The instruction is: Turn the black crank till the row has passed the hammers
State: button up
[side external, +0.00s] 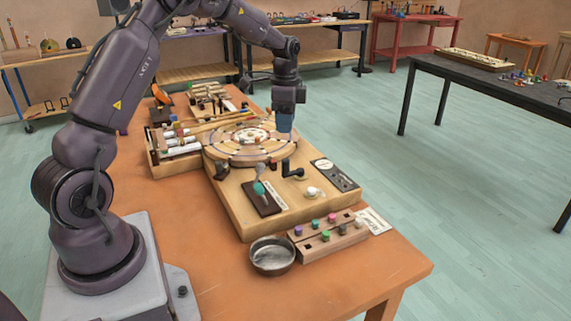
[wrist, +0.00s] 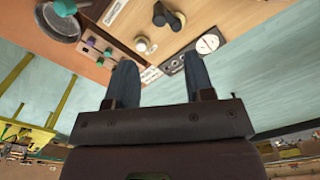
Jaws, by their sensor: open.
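The black crank (side external: 291,170) stands on the wooden box, near its right side and in front of the round disc (side external: 232,152). It also shows in the wrist view (wrist: 168,16) at the top, beyond my fingertips. The disc has concentric rings with small coloured marks. My gripper (side external: 285,130) points down above the right edge of the disc, behind and above the crank and apart from it. In the wrist view its two blue fingers (wrist: 159,65) are spread with nothing between them. I cannot make out the hammers or the row clearly.
A teal-knobbed lever (side external: 259,188), a white knob (side external: 312,192) and a dark panel (side external: 335,174) surround the crank. A peg block (side external: 328,236) and a metal bowl (side external: 272,256) stand in front of the box. The table's front right corner is clear.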

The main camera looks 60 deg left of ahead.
aim_at(286, 159)
notch_tip(286, 159, down, 13)
jog(key=shift+r, duration=0.15)
dwell(0.4)
grip_shut()
